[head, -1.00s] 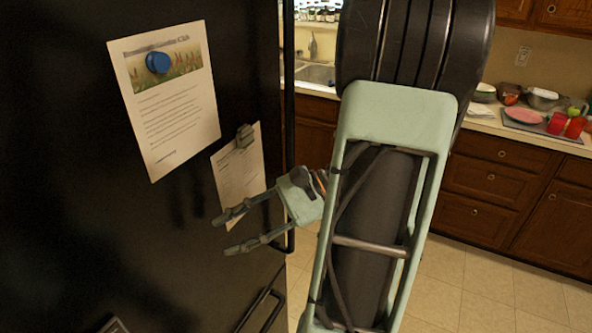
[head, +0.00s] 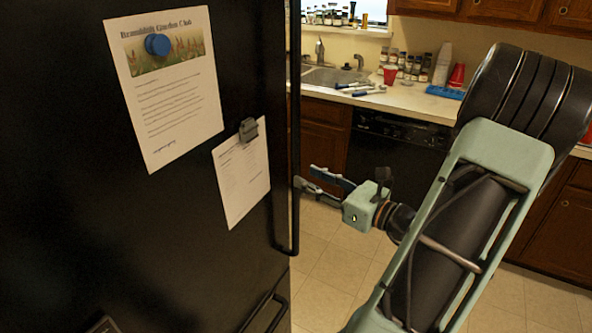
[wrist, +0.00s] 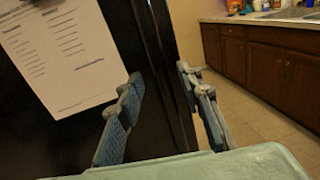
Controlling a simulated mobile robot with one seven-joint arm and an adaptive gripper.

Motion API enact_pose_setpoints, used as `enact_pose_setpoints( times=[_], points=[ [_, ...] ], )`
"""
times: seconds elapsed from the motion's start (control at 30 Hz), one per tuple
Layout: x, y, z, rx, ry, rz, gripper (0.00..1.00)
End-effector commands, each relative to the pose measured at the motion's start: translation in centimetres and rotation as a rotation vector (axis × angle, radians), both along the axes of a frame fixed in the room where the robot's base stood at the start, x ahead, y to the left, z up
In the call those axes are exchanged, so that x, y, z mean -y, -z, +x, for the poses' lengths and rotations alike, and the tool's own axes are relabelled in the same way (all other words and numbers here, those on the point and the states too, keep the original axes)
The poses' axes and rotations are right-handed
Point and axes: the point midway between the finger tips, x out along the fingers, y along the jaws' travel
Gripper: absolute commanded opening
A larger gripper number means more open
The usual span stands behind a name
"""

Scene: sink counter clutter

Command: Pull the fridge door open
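The black fridge door (head: 60,200) fills the left of the head view and looks closed. Its long vertical handle (head: 295,110) runs down the door's right edge. My gripper (head: 307,176) is at the lower part of this handle, coming from the right, with its fingers pointing left. In the wrist view the fingers of my gripper (wrist: 159,73) are spread apart. The dark handle strip (wrist: 168,60) shows between them, and I cannot tell whether either finger touches it.
A second handle (head: 265,312) is lower on the fridge. Papers (head: 175,115) hang on the door, one under a blue magnet (head: 158,44). A counter with a sink (head: 335,76) stands behind. The tiled floor (head: 340,265) right of the fridge is clear.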

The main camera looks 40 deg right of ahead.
Motion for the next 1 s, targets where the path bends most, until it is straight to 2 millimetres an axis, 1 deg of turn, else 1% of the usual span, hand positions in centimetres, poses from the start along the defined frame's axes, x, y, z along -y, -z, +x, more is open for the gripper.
enact_pose_setpoints(
  times=[0.03,0.1,0.2,0.3,0.43,0.67,0.77,0.9,1.0],
  points=[
    [-0.3,-0.1,1.0,0.002,-0.004,0.000,0.33],
    [-0.5,-0.1,2.2,0.001,-0.003,0.000,0.33],
    [-0.7,-0.1,3.6,0.001,-0.003,-0.002,0.33],
    [-0.9,-0.1,4.5,0.000,-0.002,-0.002,0.33],
    [-1.0,0.0,5.0,0.000,-0.002,-0.002,0.33],
    [-1.0,0.0,5.1,0.000,-0.001,-0.002,0.33],
    [-1.0,0.0,5.1,0.001,-0.001,-0.003,0.24],
    [-1.0,0.0,5.1,0.001,-0.001,-0.003,0.09],
    [-1.0,0.0,5.1,0.001,-0.001,-0.003,0.00]
  ],
)
